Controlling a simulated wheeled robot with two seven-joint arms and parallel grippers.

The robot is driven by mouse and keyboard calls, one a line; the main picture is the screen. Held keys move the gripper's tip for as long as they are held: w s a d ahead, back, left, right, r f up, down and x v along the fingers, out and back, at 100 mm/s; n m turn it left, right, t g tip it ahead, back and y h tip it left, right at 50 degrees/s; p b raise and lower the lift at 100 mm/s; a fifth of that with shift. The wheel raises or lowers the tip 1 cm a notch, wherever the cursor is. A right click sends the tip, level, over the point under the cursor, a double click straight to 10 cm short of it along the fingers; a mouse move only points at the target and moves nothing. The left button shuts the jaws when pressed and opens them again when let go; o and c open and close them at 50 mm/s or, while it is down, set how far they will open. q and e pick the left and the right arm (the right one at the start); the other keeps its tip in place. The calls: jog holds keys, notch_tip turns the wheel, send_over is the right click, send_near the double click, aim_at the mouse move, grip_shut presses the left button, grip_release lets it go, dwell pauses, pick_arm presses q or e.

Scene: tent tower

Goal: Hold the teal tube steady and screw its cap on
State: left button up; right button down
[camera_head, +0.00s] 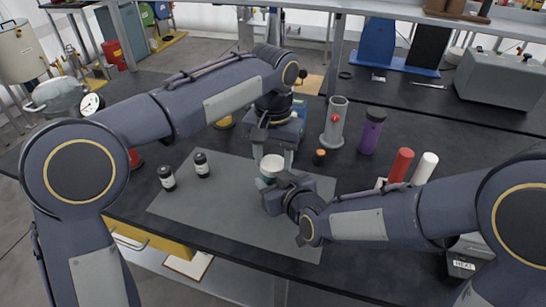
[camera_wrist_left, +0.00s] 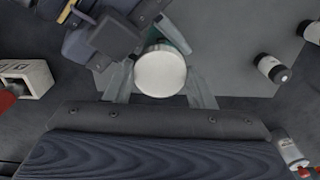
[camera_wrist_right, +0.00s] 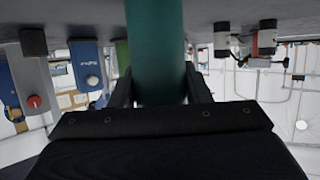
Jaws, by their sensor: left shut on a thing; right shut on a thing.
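The teal tube (camera_wrist_right: 155,50) stands upright over the grey mat, and my right gripper (camera_wrist_right: 158,92) is shut on it from the side. In the head view only a little of the tube (camera_head: 267,183) shows behind the right gripper (camera_head: 277,192). The round white cap (camera_wrist_left: 160,72) is at the tube's top, with a bit of teal (camera_wrist_left: 176,36) showing beside it. My left gripper (camera_wrist_left: 158,88) points down from above and is shut on the cap. The cap also shows in the head view (camera_head: 271,164). I cannot tell how far it is seated.
Two dark bottles (camera_head: 202,165) (camera_head: 166,178) stand on the grey mat (camera_head: 225,222) at left. A purple bottle (camera_head: 372,132), a red cylinder (camera_head: 401,165), a white cylinder (camera_head: 425,168), a small orange-topped item (camera_head: 319,157) and a grey stand (camera_head: 334,125) are at right. The mat's front is clear.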

pick_arm(q)
jog(key=o, duration=1.1)
jog(key=shift+r, duration=2.25)
jog(key=shift+c, duration=0.5)
notch_tip(320, 180, up, 4)
jog(key=n, duration=0.5)
jog(key=shift+f, duration=0.25)
jog(key=shift+f, duration=4.05)
